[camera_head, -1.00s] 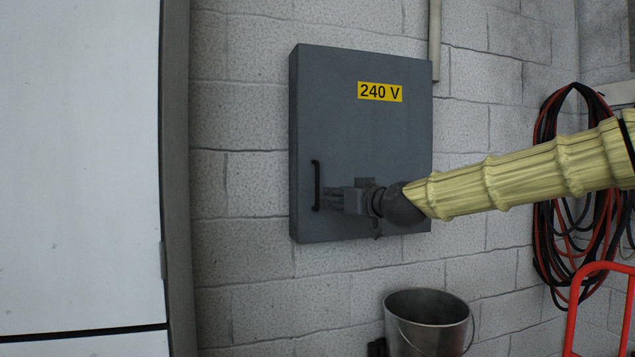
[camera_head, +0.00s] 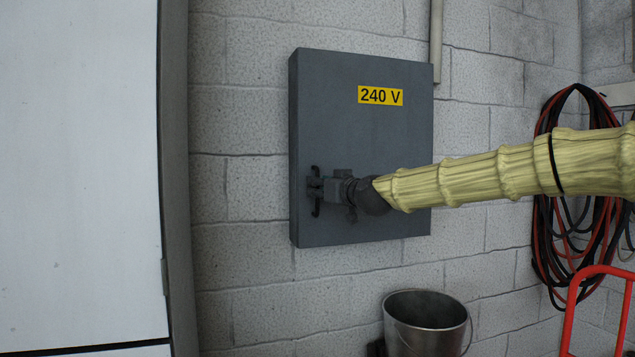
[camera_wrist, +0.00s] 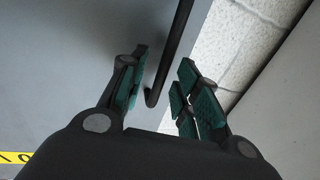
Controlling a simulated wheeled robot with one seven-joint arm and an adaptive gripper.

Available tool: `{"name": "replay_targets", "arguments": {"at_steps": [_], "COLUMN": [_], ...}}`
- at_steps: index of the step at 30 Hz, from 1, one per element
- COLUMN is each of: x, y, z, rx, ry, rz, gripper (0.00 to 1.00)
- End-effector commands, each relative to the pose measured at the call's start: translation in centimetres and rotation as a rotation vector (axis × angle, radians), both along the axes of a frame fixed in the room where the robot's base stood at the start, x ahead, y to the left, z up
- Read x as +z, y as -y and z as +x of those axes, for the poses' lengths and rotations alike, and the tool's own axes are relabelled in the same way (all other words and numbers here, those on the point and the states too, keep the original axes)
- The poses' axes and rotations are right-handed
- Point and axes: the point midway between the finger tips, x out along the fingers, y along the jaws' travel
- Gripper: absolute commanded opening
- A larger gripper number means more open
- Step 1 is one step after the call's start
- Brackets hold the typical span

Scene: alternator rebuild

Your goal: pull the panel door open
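The grey panel door (camera_head: 365,140) with a yellow 240 V label (camera_head: 380,94) is flat against its box and looks shut. Its black bar handle (camera_head: 315,209) is upright near the left edge, its middle hidden by my gripper (camera_head: 313,190). In the wrist view, the panel door (camera_wrist: 60,60) lies at left, and the handle (camera_wrist: 170,60) comes down between the teal-padded fingers of my gripper (camera_wrist: 160,90). The fingers are open, one on each side of the handle, with gaps visible. The handle's lower end is nearer the left finger.
A block wall (camera_head: 240,210) surrounds the panel. A white cabinet (camera_head: 80,150) stands at left, close to the handle side. A metal bucket (camera_head: 428,325) is below. Coiled hoses (camera_head: 548,230) and a red frame (camera_head: 600,272) are at right.

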Motion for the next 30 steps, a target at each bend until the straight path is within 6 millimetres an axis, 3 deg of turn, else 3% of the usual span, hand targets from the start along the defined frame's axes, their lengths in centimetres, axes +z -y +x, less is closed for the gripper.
{"name": "replay_targets", "arguments": {"at_steps": [6,17,23,30], "x": [0.0,-0.1,-0.1,-0.1], "y": [-0.8,-0.9,-0.9,-0.9], "z": [1.3,1.5,1.5,1.5], "rx": [0.001,0.001,0.001,0.001], "ry": [-0.001,0.000,0.000,0.000], "rz": [0.000,0.000,0.000,0.000], "gripper": [0.32,0.32,0.00,0.00]}}
